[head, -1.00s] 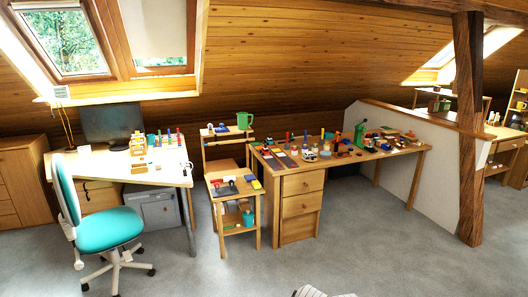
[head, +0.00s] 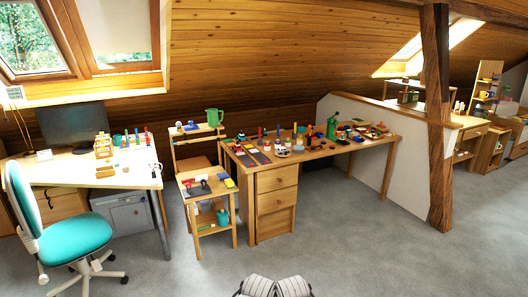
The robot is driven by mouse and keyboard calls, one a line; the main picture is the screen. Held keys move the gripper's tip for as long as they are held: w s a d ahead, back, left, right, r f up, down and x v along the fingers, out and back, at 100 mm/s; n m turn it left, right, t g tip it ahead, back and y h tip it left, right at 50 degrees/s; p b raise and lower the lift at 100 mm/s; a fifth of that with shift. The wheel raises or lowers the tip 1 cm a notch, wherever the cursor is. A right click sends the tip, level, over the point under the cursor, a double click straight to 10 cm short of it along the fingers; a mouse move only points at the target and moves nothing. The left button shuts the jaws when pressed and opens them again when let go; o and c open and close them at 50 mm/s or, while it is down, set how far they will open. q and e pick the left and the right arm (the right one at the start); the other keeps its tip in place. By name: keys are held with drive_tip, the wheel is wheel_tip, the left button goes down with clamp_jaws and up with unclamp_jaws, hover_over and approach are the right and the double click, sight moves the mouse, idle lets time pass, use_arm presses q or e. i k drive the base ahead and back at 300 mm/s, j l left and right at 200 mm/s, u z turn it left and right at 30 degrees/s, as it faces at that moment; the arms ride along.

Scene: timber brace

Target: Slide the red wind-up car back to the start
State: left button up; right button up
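I cannot pick out the red wind-up car for certain. Small red items show among the clutter on the wooden workbench (head: 330,152) in the middle of the view, too small to tell apart. Neither of my grippers can be made out in the head view. Two pale ribbed shapes (head: 275,287) stand side by side at the bottom edge, cut off by the frame; I cannot tell what they are.
A small wooden shelf stand (head: 206,189) adjoins the workbench's left end. A white-topped desk (head: 60,172) and a teal chair (head: 75,236) stand at the left. A timber post (head: 437,130) and low white wall (head: 365,130) stand right. The grey floor (head: 340,240) in front is open.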

sight(238, 148)
drive_tip(key=i, duration=1.55)
drive_tip(key=i+j, duration=0.1)
drive_tip(key=i, duration=1.5)
drive_tip(key=i+z, duration=0.1)
drive_tip(key=i, duration=1.5)
